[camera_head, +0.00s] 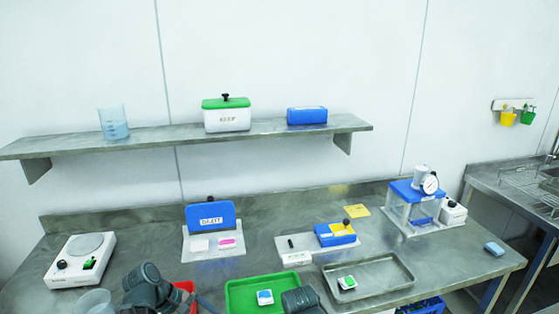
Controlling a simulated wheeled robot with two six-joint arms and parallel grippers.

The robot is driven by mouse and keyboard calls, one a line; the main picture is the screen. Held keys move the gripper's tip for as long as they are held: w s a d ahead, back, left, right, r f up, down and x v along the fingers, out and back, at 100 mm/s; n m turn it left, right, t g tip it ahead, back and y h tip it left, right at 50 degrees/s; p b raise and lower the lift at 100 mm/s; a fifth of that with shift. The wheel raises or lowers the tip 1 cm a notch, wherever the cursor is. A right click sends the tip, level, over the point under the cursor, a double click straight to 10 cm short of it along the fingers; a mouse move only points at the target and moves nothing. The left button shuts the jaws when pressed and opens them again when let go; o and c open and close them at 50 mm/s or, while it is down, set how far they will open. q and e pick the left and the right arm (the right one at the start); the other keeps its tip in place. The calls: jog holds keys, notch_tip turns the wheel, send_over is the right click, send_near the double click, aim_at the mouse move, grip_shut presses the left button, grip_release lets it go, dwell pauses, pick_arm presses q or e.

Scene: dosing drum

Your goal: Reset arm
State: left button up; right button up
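Dark grey parts of my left arm and gripper (148,286) show at the bottom left, in front of the bench's near side. A dark rounded part of my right arm and gripper (300,299) shows at the bottom middle, over the right end of the green tray (240,292). No fingertips can be made out on either side, and the lower parts are cut off by the picture's edge. I see nothing held in either one.
A white scale-like device (80,272), a clear beaker (95,301) and a red bin (184,288) are near my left arm. A metal tray (385,283) lies right of my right arm. A blue-lidded clear box (407,208) with a gauge stands farther right.

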pick_arm(q)
jog(key=s+d+f+m+y, duration=0.1)
jog(key=s+d+m+y, duration=0.2)
jog(key=d+m, duration=0.4)
jog(key=s+d+f+m+g+y, duration=0.1)
jog(key=s+d+f+m+y, duration=0.1)
jog(key=s+d+m+y, duration=0.2)
jog(key=shift+d+m+y, duration=0.3)
jog(key=shift+d+m, duration=1.55)
jog(key=shift+m, duration=0.75)
